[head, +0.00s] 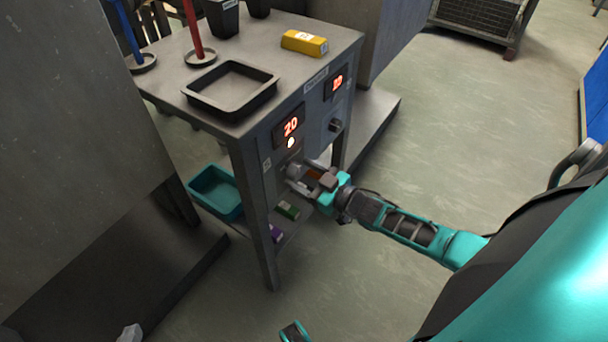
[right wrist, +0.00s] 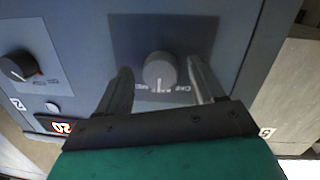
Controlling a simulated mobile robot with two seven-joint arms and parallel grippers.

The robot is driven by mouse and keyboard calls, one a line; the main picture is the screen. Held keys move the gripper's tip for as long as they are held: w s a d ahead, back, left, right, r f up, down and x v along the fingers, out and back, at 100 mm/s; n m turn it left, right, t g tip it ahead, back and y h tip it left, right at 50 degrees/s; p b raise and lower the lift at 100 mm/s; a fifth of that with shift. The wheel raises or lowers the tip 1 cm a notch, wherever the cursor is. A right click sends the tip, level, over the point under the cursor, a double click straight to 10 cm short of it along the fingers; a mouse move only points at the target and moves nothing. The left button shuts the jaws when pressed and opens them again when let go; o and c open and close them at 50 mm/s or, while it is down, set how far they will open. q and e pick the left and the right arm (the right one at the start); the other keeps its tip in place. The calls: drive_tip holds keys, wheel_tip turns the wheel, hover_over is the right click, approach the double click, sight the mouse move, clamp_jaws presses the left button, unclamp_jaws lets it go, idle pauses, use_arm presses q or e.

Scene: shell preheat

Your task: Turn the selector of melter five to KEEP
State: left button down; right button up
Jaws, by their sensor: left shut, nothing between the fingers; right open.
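The selector knob (right wrist: 160,70) of the nearer melter is a round grey dial with a white mark at its lower edge in the right wrist view. Small lettering shows beside it, too small to read surely. My right gripper (right wrist: 162,85) is open, its two fingers on either side of the knob; I cannot tell if they touch it. In the head view my right gripper (head: 302,174) is at the front panel, below the nearer lit display (head: 290,126), and hides the knob. My left gripper (head: 130,333) shows only as a grey tip at the bottom edge, shut and empty.
A second knob (right wrist: 18,67) and second display (head: 337,83) belong to the neighbouring melter. On the bench top are a black tray (head: 232,109), a yellow block (head: 304,43) and colored rods on stands. A teal bin (head: 215,192) sits below.

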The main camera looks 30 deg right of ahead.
use_arm(q)
wheel_tip(320, 180, up, 3)
drive_tip(key=p, duration=0.3)
drive_tip(key=shift+a, duration=0.1)
use_arm(e)
drive_tip(key=v, duration=1.3)
drive_tip(key=shift+w, duration=0.1)
drive_tip(key=s+a+r+m+g+h, duration=0.1)
drive_tip(key=s+a+r+m+g, duration=0.15)
drive_tip(key=a, duration=0.75)
drive_tip(key=s+a+r+m+g+h, duration=0.1)
drive_tip(key=a+r+g, duration=0.25)
drive_tip(key=a, duration=0.55)
use_arm(q)
drive_tip(key=s+a+r+y+p, duration=0.1)
drive_tip(key=a+r+p, duration=0.2)
drive_tip(key=r+p, duration=0.5)
drive_tip(key=shift+s+p, duration=0.2)
drive_tip(key=shift+p, duration=1.95)
use_arm(e)
wheel_tip(320, 180, up, 8)
drive_tip(key=s+d+h, duration=0.1)
drive_tip(key=d, duration=0.1)
drive_tip(key=shift+s+d+t, duration=0.3)
drive_tip(key=shift+s+d, duration=0.05)
drive_tip(key=shift+s, duration=0.05)
use_arm(q)
drive_tip(key=shift+r, duration=0.1)
